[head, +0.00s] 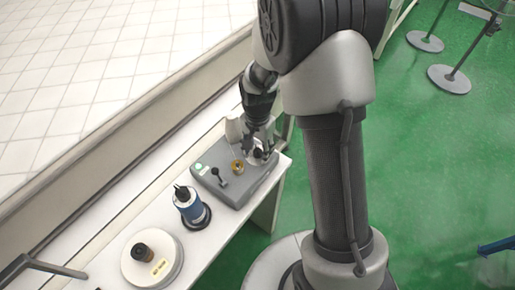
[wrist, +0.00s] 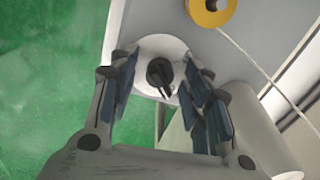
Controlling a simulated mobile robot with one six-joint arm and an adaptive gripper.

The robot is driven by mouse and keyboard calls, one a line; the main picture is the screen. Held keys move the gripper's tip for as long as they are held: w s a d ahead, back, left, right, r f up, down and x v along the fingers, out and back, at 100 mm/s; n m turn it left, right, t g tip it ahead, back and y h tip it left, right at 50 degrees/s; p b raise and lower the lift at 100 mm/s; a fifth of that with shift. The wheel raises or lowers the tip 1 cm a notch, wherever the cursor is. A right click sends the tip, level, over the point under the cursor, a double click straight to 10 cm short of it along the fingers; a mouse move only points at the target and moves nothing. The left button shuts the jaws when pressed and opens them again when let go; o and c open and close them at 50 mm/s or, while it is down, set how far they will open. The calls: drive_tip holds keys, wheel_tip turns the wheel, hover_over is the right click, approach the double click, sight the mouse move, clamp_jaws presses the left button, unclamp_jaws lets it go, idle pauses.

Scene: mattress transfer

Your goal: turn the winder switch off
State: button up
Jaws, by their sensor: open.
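A black knob (wrist: 160,74) with a pointed end sits on a white round plate (wrist: 152,49). It looks like the winder switch, though no label can be read. My gripper (wrist: 160,63) is open, with one finger on each side of the knob; whether either touches it I cannot tell. In the head view my gripper (head: 260,148) points down over the far right end of a grey box (head: 240,190), partly hiding the knob and plate.
A yellow spool (head: 238,167), a black lever (head: 218,175) and a pale green button (head: 198,168) are on the box. A blue cylinder (head: 188,205) and a white round base (head: 140,274) stand nearer on the white table (head: 213,237). Green floor lies to the right.

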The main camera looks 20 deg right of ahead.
drive_tip(key=shift+c, duration=0.5)
clamp_jaws()
